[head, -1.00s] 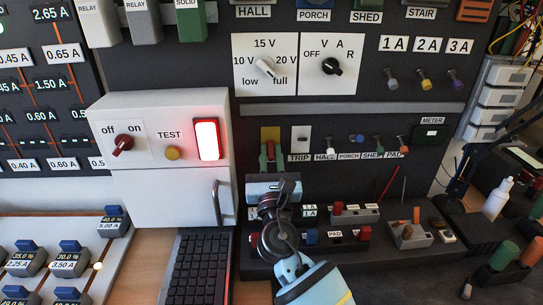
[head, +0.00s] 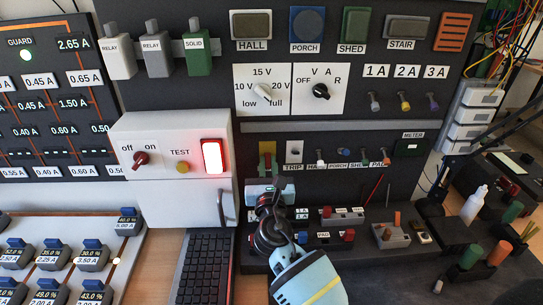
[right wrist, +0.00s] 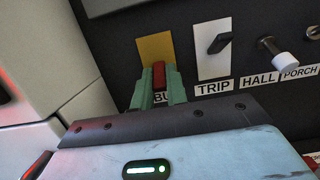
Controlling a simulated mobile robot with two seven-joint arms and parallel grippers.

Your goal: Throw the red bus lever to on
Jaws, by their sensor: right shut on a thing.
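The red bus lever (right wrist: 159,76) stands on a yellow plate (right wrist: 154,47) on the dark wall panel. In the head view the yellow plate (head: 267,147) is left of the TRIP switch. My right gripper (right wrist: 160,90) has green fingers closed on both sides of the lever, touching it. The lever shows low on the plate, with bare yellow above it; its exact angle is hard to tell. The label below it is partly hidden by the fingers. In the head view my right gripper (head: 267,164) reaches up from below to the plate. My left gripper is not seen.
The TRIP switch (right wrist: 219,44) and HALL switch (right wrist: 280,54) are close on the right. A white box (head: 160,190) with a lit red lamp (head: 212,156) stands close on the left. A keyboard (head: 203,265) and terminal blocks (head: 340,216) lie below.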

